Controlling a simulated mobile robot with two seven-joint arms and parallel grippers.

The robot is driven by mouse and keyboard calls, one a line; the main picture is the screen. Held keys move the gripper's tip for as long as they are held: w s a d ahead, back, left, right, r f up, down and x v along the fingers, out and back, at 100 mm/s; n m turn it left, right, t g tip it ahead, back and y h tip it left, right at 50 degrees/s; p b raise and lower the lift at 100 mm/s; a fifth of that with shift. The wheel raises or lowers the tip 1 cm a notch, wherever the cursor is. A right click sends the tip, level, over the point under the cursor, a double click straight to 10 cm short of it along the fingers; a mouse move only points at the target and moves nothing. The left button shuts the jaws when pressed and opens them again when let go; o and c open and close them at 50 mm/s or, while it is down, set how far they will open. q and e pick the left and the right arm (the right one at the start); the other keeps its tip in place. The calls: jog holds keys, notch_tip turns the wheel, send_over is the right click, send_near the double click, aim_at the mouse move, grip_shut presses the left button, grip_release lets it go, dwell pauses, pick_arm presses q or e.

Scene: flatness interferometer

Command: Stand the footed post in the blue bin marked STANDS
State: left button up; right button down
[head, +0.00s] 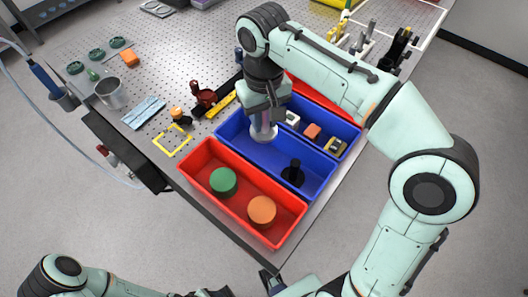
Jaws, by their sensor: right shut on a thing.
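My right gripper (264,113) is shut on a grey footed post (263,133), seen from above, with its round foot downward. It holds the post over the front blue bin (237,151), towards that bin's back left part. Whether the foot touches the bin floor I cannot tell. A black footed post (293,171) stands upright in the same bin, to the right. No STANDS marking is legible. Of my left arm only links show at the bottom left; its gripper is out of view.
A red bin (207,195) in front holds a green disc (223,181) and an orange disc (262,211). Another blue bin (344,130) behind holds several small blocks. A yellow frame (172,140), metal cup (110,93) and dark red tool (203,96) lie left on the perforated table.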

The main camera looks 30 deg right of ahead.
notch_tip(320, 180, down, 8)
jog(key=shift+w+r+b, duration=0.15)
jog(key=shift+r+b, duration=0.1)
jog(key=shift+b, duration=0.5)
jog(key=shift+f+b, duration=0.5)
jog(key=shift+f, duration=1.9)
jog(key=shift+f, duration=0.2)
jog(key=c, duration=0.9)
grip_release()
jog(key=shift+r, duration=0.15)
notch_tip(320, 180, up, 12)
jog(key=p, duration=0.3)
jog(key=shift+r, duration=0.1)
